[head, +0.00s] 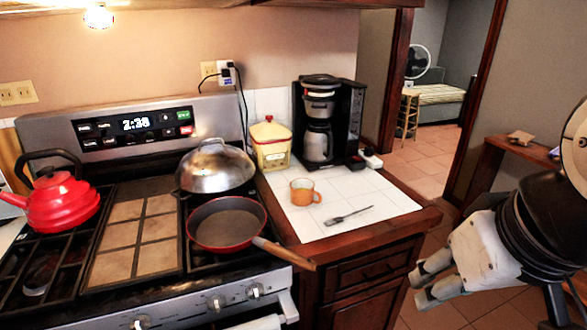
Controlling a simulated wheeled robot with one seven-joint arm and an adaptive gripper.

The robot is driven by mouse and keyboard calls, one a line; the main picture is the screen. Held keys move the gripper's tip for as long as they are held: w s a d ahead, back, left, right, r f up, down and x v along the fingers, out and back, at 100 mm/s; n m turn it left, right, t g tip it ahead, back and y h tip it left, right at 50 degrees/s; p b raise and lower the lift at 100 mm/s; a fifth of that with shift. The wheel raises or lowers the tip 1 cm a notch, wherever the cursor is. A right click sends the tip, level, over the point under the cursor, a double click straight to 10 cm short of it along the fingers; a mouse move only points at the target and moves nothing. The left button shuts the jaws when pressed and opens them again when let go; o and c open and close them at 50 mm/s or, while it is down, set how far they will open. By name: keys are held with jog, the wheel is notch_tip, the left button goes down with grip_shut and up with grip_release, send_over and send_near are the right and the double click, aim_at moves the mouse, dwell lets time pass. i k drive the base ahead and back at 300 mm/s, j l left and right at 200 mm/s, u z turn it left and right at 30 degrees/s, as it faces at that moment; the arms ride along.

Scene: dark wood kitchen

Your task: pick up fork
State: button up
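The fork (347,215) lies flat on the white tiled counter (385,205), near its front edge. Its tines look to be at the left end and its dark handle points to the right. My gripper (420,288) is at the lower right, beyond the counter's right corner and lower in the picture than the fork. It is apart from the fork. Its two fingers point left and lie close together, with nothing visible between them. I cannot tell how far they are parted.
An orange mug (302,192) stands just behind and left of the fork. A coffee maker (319,120) and a yellow canister (270,143) stand farther back. A red pan (227,222) on the stove has its handle (285,252) sticking out over the counter's front left corner. A doorway opens behind right.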

aim_at(339, 219)
jog(key=i+l, duration=0.25)
jog(key=l, duration=0.15)
jog(key=i+l, duration=0.25)
jog(key=l, duration=0.15)
jog(key=i+l+u, duration=0.1)
jog(key=i+l, duration=0.15)
jog(key=l, duration=0.15)
jog(key=i+l, duration=0.25)
jog(key=l, duration=0.15)
jog(key=i+l, duration=0.2)
jog(key=l, duration=0.2)
jog(key=i+l, duration=0.25)
jog(key=l, duration=0.15)
jog(key=u, duration=0.05)
